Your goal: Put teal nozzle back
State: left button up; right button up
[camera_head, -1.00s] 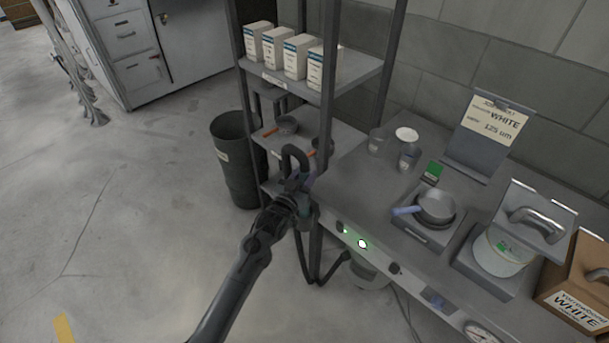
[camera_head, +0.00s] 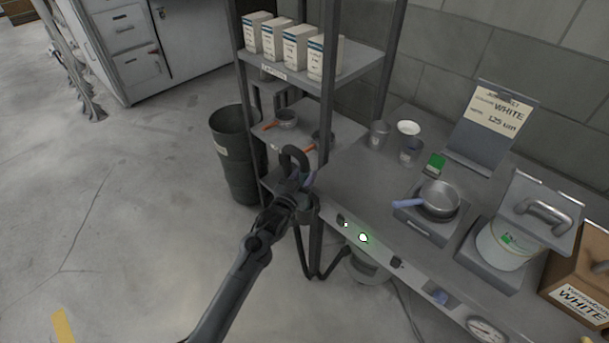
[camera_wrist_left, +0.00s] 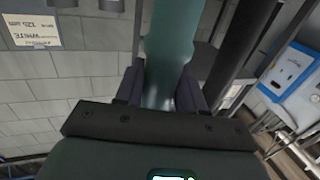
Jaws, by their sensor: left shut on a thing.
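The teal nozzle (camera_wrist_left: 172,45) fills the upper middle of the left wrist view, between the two dark fingers. My left gripper (camera_head: 306,184) is shut on it, beside the shelf post at the left end of the bench. In the head view the gripper and wrist mostly hide the nozzle. A dark hose hangs below the gripper and loops toward the bench front. My right gripper is not in view.
A shelf rack (camera_head: 350,65) with several white boxes stands behind the gripper. A dark bin (camera_head: 236,165) is left of it. The bench (camera_head: 350,185) holds cups, a pan (camera_head: 440,197) on a scale and a white bucket (camera_head: 500,248). Floor at left is clear.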

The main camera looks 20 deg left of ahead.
pick_arm(q)
jog(key=shift+f+b, duration=0.3)
jog(key=shift+f, duration=0.2)
jog(key=o, duration=1.2)
jog(key=shift+o, duration=0.3)
jog(key=shift+f, duration=0.1)
jog(key=shift+s+a+p, duration=0.1)
jog(key=shift+s+p, duration=0.2)
jog(key=shift+s, duration=0.3)
jog(key=s+p, duration=0.2)
jog(key=s, duration=0.7)
jog(key=shift+s+a, duration=0.25)
jog(key=shift+a, duration=0.2)
